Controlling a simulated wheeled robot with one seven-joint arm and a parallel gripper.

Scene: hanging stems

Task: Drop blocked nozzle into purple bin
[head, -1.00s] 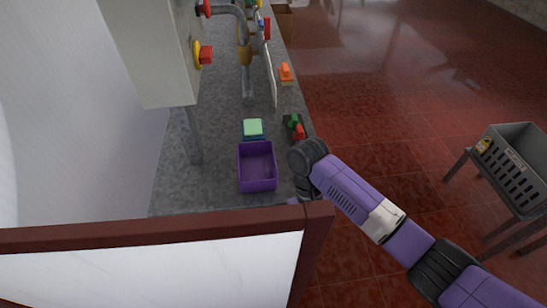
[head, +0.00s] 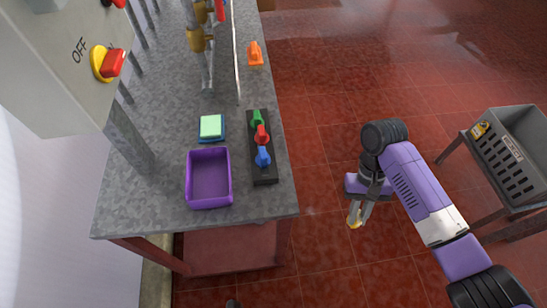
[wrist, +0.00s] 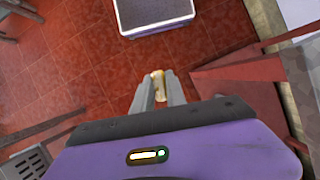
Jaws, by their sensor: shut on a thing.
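The purple bin (head: 210,203) stands on the near end of the grey bench, at left in the head view. It is open at the top and looks empty. My gripper (head: 360,216) is over the red floor, to the right of the bench and apart from the bin. It is shut on a small yellow-brass nozzle (head: 354,222), which hangs at the fingertips. In the wrist view the nozzle (wrist: 158,86) sits between the two grey fingers (wrist: 158,95), partly hidden by them. I cannot tell whether it is blocked.
A black strip with green, red and blue knobs (head: 262,150) lies right of the bin. A green-topped sponge-like block (head: 211,126) and an orange item (head: 255,53) are also on the bench. A grey crate (head: 515,150) stands at right. Floor between is clear.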

